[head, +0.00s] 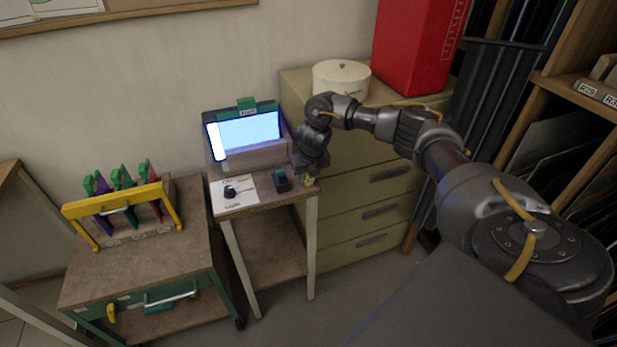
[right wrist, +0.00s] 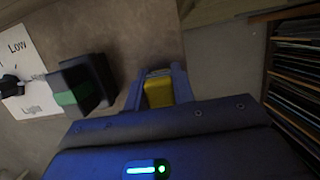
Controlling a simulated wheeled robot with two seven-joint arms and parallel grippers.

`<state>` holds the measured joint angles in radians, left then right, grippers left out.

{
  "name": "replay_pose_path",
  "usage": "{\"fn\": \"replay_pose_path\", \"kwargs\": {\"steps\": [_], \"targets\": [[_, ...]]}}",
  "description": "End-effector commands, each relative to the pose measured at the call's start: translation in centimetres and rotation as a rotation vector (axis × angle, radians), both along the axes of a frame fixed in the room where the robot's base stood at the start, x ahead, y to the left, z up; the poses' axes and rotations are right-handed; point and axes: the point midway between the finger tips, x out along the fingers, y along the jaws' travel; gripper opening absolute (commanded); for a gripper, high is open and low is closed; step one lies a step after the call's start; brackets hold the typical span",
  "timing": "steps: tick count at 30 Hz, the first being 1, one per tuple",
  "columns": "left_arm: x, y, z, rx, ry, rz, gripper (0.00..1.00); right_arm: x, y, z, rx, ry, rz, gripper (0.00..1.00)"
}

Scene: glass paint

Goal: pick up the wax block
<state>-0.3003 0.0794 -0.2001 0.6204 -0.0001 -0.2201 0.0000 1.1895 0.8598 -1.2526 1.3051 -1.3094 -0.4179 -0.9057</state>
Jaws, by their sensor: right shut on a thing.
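The wax block is a small yellow block (right wrist: 159,88) that sits between the two fingers of my right gripper (right wrist: 160,92) in the right wrist view. The gripper is shut on it. In the head view my right gripper (head: 309,177) points down at the right front corner of the small table (head: 266,198), with a bit of the yellow block (head: 309,182) showing below it. I cannot tell whether the block still touches the tabletop. My left gripper is not in view.
A dark block with a green band (right wrist: 80,88) stands just left of the gripper; it also shows in the head view (head: 282,181). A white sheet (head: 234,193) with a small black object lies further left. A lit screen (head: 249,131) stands behind, and drawers (head: 385,195) stand to the right.

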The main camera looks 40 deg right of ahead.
Motion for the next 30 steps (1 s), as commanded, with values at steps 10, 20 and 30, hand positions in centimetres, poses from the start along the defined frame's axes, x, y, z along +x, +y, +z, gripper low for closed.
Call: {"fn": "replay_pose_path", "kwargs": {"steps": [10, 20, 30], "targets": [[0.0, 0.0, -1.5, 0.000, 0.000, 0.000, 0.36, 0.2, 0.0, 2.6, 0.000, -0.007, 0.002, 0.02], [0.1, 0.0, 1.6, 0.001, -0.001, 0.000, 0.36, -4.0, 4.3, 10.1, -0.002, -0.004, 0.010, 0.02], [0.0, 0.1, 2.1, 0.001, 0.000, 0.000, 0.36, -8.6, 8.9, 12.4, -0.001, -0.003, 0.005, 0.02]]}}
